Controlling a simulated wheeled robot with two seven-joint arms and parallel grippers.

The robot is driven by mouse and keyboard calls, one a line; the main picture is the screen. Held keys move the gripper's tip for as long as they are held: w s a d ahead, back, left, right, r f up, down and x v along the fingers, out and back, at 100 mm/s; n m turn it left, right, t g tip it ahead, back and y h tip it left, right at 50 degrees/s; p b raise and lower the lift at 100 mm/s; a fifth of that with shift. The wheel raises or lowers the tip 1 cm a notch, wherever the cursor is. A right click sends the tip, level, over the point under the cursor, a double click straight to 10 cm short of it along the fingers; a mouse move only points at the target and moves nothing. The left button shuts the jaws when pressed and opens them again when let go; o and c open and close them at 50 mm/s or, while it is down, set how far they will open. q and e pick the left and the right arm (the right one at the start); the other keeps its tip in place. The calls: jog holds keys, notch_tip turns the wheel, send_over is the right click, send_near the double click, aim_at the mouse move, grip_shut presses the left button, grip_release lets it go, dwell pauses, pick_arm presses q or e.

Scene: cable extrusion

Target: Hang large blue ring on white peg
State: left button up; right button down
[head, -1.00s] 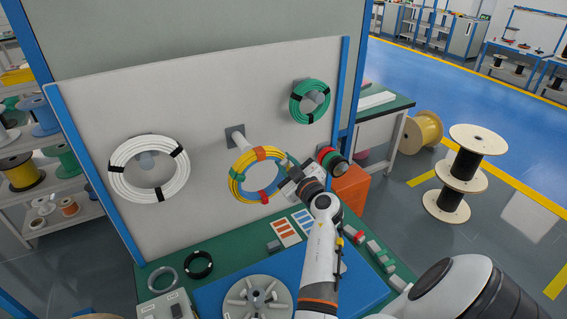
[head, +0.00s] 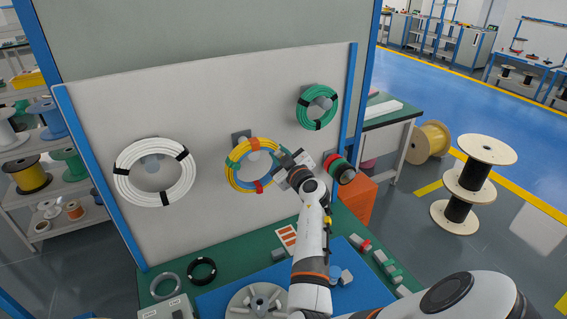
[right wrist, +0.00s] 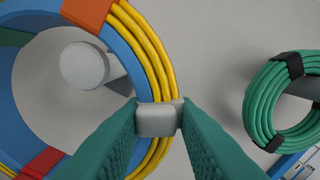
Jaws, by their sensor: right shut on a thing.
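The large blue ring, wound with yellow cable and tied with coloured bands, stands upright at the middle of the board in the head view (head: 237,179) and fills the left of the right wrist view (right wrist: 121,40). My right gripper (right wrist: 158,118) is shut on a pale tab at the ring's right side; it also shows in the head view (head: 285,166). The white peg shows through the ring's opening in the head view (head: 254,156) and the right wrist view (right wrist: 85,66). My left gripper is not in view.
The board (head: 205,110) also holds a white coil (head: 126,184) at left and a green coil (head: 302,112) at upper right. The green bench (head: 230,258) below carries small coils and a grey reel.

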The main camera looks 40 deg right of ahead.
jog(key=shift+b+x, duration=2.45)
jog(key=shift+x, duration=0.2)
jog(key=shift+w, duration=0.15)
jog(key=shift+f+p, duration=0.3)
jog(key=shift+f, duration=0.15)
jog(key=c, duration=1.1)
grip_release()
jog(key=shift+f, duration=0.15)
